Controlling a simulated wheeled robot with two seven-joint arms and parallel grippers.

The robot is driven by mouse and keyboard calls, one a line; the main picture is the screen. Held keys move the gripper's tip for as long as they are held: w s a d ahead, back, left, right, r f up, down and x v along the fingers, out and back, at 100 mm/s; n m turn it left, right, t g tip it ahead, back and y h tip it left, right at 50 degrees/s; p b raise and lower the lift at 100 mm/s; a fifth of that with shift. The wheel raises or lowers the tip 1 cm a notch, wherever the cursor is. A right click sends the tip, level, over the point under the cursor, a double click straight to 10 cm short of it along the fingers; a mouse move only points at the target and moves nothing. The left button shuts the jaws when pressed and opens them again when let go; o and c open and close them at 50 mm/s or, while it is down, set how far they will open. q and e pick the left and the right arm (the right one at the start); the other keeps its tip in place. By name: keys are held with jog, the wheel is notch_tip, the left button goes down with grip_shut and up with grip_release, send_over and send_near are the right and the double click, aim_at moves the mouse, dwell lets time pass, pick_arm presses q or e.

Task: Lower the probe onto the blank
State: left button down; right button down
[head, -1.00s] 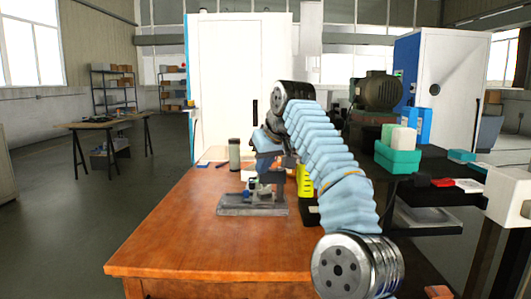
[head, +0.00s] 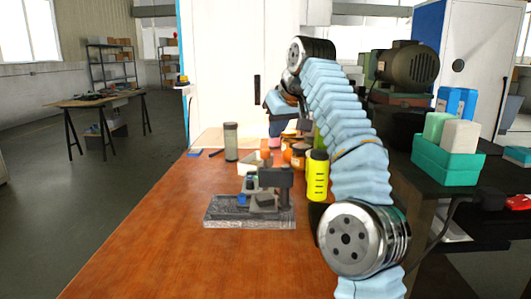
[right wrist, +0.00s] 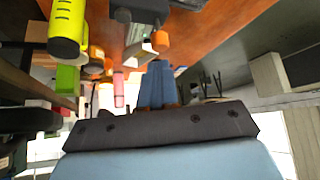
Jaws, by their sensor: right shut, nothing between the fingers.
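A small measuring stand (head: 222,218) with a speckled grey base sits on the orange-brown table. It has a dark upright post (head: 285,187) at its right, an arm reaching left, and a grey block (head: 264,202) and small blue part (head: 242,199) on its base. I cannot make out whether the probe touches the blank. My right gripper (head: 283,104) is shut and empty, with blue fingers, above and apart from the stand in the picture. The shut fingers also show in the right wrist view (right wrist: 157,84), with part of the stand (right wrist: 140,8) at the top edge. My left gripper is out of view.
A yellow bottle (head: 317,176) stands right of the stand, with orange containers (head: 299,156) behind it. A grey-green cylinder (head: 231,142) stands behind left. A dark bench holds a teal box (head: 447,163) and a motor (head: 408,66). The table's left front is clear.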

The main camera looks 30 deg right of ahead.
aim_at(266, 150)
jog(key=shift+x, duration=3.55)
jog(key=s, duration=0.1)
jog(key=s+r+b, duration=0.1)
jog(key=s, duration=0.1)
jog(key=shift+s+a, duration=0.1)
